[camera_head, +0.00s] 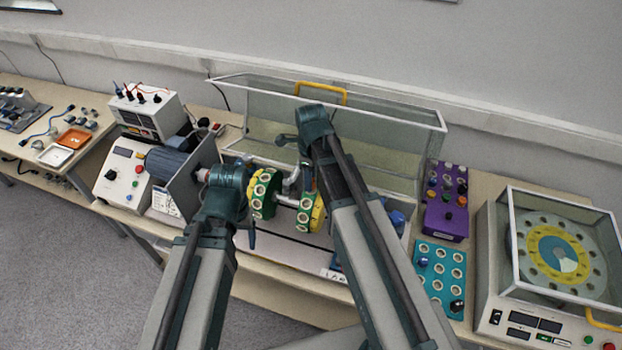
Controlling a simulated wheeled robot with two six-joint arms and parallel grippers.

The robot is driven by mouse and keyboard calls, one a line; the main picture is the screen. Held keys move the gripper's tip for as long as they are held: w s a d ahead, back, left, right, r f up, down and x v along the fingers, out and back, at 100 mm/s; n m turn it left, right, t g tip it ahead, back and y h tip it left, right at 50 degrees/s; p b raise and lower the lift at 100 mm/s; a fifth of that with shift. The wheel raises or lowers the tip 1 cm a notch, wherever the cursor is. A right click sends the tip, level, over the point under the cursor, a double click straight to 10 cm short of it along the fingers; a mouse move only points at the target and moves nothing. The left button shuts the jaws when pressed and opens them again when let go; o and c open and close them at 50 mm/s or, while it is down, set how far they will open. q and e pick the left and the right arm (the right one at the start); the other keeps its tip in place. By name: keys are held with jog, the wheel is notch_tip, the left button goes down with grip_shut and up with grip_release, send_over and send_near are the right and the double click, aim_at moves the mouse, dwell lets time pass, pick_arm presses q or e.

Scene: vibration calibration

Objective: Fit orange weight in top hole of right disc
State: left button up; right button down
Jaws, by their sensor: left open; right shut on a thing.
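The right disc (303,220) is green and yellow with white-ringed holes. It sits on the shaft to the right of a similar left disc (257,205). My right gripper (306,176) is just above the right disc, mostly hidden by its own wrist. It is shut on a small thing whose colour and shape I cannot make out. I cannot clearly see the top hole of the right disc. My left gripper (252,237) is open, low in front of the left disc; its fingers are hard to make out.
A clear guard with a yellow handle (320,88) stands behind the discs. A blue motor (172,166) is at left. A purple rack (446,222), a teal holed block (440,273) and a covered dial machine (490,290) stand at right.

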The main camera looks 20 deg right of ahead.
jog(key=shift+f+b, duration=0.95)
dwell(0.7)
jog(key=shift+c, duration=2.2)
grip_release()
notch_tip(320, 180, up, 14)
jog(key=p, duration=1.4)
jog(key=shift+f, duration=0.1)
jog(key=s+a+f+n+b, duration=0.3)
jog(key=s+f+n+b, duration=0.1)
jog(key=f+n+b, duration=0.3)
jog(key=s+a+f+n+b, duration=0.4)
jog(key=f+n+b, duration=0.4)
jog(key=n, duration=0.4)
jog(key=s+a+f+n+h+b, duration=0.1)
jog(key=s+a+f+n+b, duration=0.2)
jog(key=s+f+n+b, duration=0.3)
jog(key=f+n+b, duration=0.1)
jog(key=n, duration=0.2)
jog(key=shift+s+a+f+n+b, duration=0.15)
jog(key=shift+a+f+n+b, duration=0.1)
jog(key=shift+n+b, duration=0.1)
